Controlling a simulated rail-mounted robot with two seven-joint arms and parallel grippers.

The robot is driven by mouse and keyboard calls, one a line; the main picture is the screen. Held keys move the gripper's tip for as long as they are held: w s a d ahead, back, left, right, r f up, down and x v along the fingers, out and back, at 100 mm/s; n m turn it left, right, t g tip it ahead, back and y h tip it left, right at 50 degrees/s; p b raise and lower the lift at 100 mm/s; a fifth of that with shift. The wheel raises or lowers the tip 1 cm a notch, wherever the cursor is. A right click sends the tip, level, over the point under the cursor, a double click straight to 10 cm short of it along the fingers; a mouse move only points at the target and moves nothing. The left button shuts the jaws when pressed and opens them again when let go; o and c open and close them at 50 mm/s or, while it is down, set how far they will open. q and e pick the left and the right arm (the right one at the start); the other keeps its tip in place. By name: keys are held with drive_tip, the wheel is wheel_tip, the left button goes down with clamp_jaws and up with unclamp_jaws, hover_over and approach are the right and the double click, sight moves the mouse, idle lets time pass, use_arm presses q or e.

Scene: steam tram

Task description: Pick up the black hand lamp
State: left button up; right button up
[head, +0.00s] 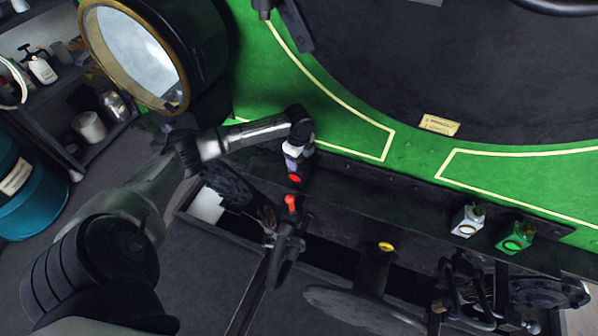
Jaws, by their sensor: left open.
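My left arm comes in from the left and bends down at the wrist. My left gripper (293,160) is open, pointing down just above a small dark object with a red round face. This looks like the black hand lamp (296,180), standing on the dark ledge below the green panel. The gripper hides its upper part, and I cannot tell whether the fingers touch it or stand around it. My right gripper is not in view.
A white lamp (467,220) and a green lamp (515,237) stand further right on the dark ledge (400,205). A red-tipped lever (290,204) rises close in front of the black lamp. A big round headlamp (135,55) is at upper left, a blue drum (28,195) at left.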

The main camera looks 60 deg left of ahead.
use_arm(q)
clamp_jaws()
idle(0.5)
drive_tip(key=shift+r, duration=0.1)
